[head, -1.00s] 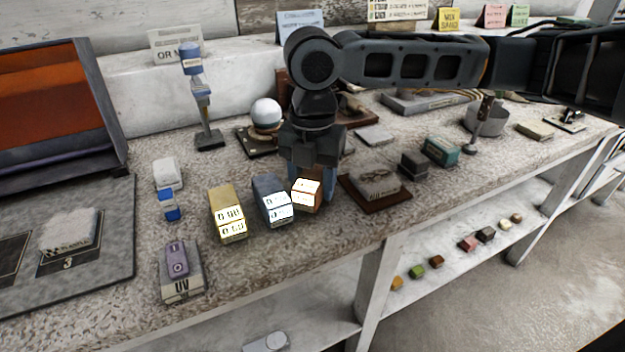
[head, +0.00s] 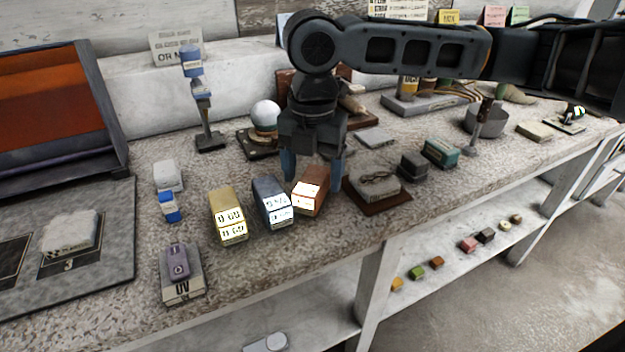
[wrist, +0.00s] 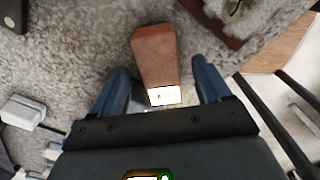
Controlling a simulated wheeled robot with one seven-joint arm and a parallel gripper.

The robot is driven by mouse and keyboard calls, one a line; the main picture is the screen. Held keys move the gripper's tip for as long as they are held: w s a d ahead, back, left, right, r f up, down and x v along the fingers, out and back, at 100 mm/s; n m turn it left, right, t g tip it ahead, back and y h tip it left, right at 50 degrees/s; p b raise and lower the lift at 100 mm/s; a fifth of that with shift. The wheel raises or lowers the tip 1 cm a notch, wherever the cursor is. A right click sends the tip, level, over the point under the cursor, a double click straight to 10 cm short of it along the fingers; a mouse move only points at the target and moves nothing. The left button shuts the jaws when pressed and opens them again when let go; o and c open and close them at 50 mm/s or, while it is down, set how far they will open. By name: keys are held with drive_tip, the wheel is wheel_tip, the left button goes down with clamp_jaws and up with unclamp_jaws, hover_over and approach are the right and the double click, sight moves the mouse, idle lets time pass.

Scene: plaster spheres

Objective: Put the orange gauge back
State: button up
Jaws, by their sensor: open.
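The orange gauge (head: 313,184), a reddish-orange block with a lit white display on its near end, stands on the speckled bench top, right of the blue-grey gauge (head: 268,192). My gripper (head: 310,180) is over it, fingers apart and empty. In the wrist view the orange gauge (wrist: 155,55) lies in line with the gap between the two blue fingers (wrist: 162,82), with its display end nearest the palm. Both fingers look clear of it. I cannot tell how far the fingertips are above it.
A yellow gauge (head: 226,205) stands left of the blue-grey one. A grey block on a brown base (head: 377,203) sits close on the right. A white sphere on a stand (head: 265,117) is behind. A purple-topped UV block (head: 181,285) is front left. The bench's front edge is near.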

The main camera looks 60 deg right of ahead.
sight(313, 178)
wheel_tip(313, 178, up, 10)
drive_tip(key=p, duration=0.1)
drive_tip(key=shift+f, duration=0.2)
